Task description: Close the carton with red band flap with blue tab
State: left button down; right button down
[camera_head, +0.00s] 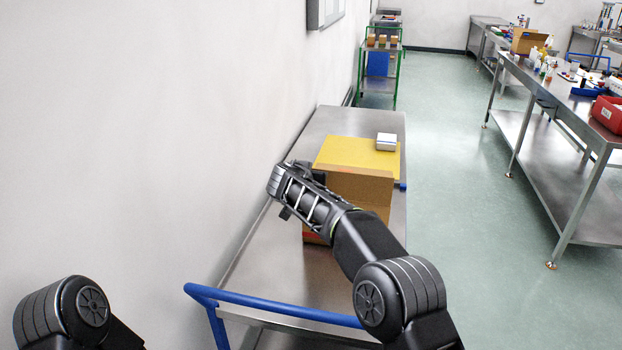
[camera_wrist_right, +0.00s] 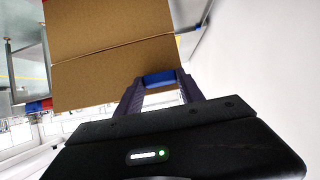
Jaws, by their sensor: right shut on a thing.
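The brown carton (camera_head: 358,186) stands on the steel cart, partly hidden behind my right arm; a bit of its red band (camera_head: 312,238) shows low on its left. In the right wrist view, a cardboard flap (camera_wrist_right: 105,75) joins the carton along a crease. The blue tab (camera_wrist_right: 160,78) sits at the flap's edge, between my right gripper's fingers (camera_wrist_right: 160,86). My right gripper is shut on the tab. In the head view, my right gripper (camera_head: 294,180) is at the carton's left side, its fingertips hard to make out. My left gripper is out of view; only part of that arm shows.
A yellow mat (camera_head: 358,156) lies on the cart (camera_head: 345,120) behind the carton, with a small white box (camera_head: 386,141) on it. The cart's blue handle (camera_head: 280,305) crosses the near side. A wall is close on the left. Open floor (camera_head: 460,220) lies right.

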jog(key=shift+r, duration=0.1)
jog(key=c, duration=0.7)
grip_release()
jog(key=b+v, duration=0.4)
jog(key=v, duration=0.3)
jog(key=shift+s+a+r, duration=0.1)
jog(key=shift+s+r, duration=0.05)
jog(key=shift+s, duration=0.2)
jog(key=shift+c, duration=0.6)
